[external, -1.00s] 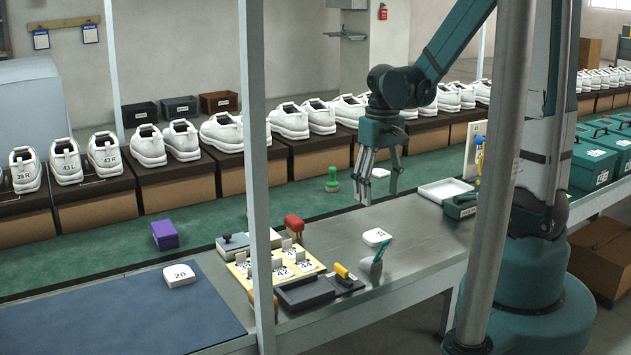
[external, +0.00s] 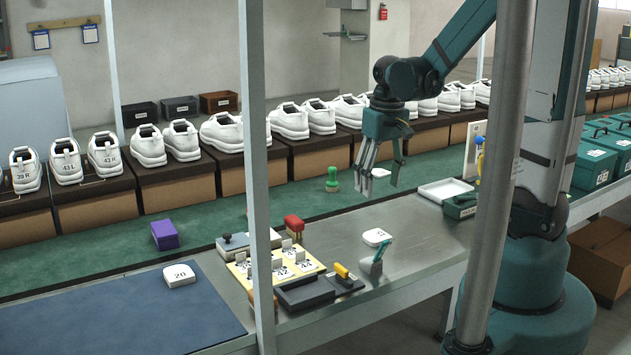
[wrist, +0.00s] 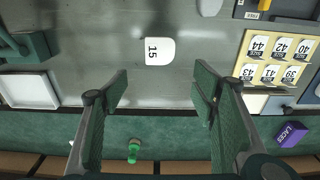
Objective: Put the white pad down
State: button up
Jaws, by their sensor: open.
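The white pad (external: 377,237) lies flat on the grey metal bench in the external view. My gripper (external: 379,192) is open and empty, held above the bench beyond the pad in the external view. Its two fingers stand wide apart in the wrist view (wrist: 160,90), with nothing between them but bench and green belt. No finger touches the pad.
Another white pad marked 20 (external: 180,275) lies on the blue mat. A yellow card holder (external: 240,268), a teal-handled tool (external: 377,262) and a white tray (external: 444,190) are on the bench.

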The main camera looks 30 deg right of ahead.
jog(key=s+r+t, duration=0.3)
jog(key=r, duration=0.5)
jog(key=s+r+t, duration=0.3)
jog(key=s+r, duration=0.1)
jog(key=r, duration=0.4)
jog(key=shift+o, duration=0.2)
jog(key=shift+w+f, duration=0.1)
dwell(0.5)
jog(key=m+g, duration=0.6)
jog(key=m, duration=1.1)
send_over(376, 235)
notch_tip(376, 235, down, 21)
jog(key=shift+f+m+g, duration=0.4)
jog(key=shift+f+m, duration=0.1)
jog(key=shift+f, duration=0.45)
jog(key=shift+f+b, duration=0.15)
jog(key=shift+b, duration=0.15)
jog(key=shift+f+b, duration=0.35)
jog(key=shift+f, duration=0.8)
